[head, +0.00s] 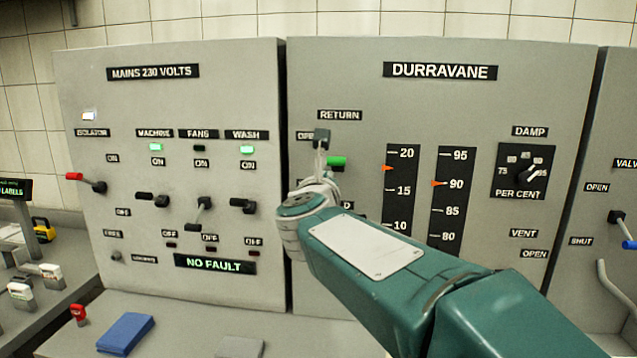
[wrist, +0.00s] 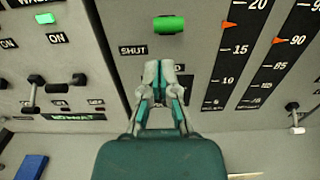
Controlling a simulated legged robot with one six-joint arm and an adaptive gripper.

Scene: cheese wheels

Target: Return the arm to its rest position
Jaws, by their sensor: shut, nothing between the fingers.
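My arm (head: 375,255) reaches from the lower right of the head view toward the DURRAVANE panel (head: 530,95).
The MAINS panel (head: 100,240) is on the left, with several levers and a red-tipped isolator handle (head: 75,177). A blue block (head: 126,333) lies on the ledge below. A blue-tipped lever (head: 628,245) juts out at the right. A damp knob (head: 528,173) is right of the scales.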

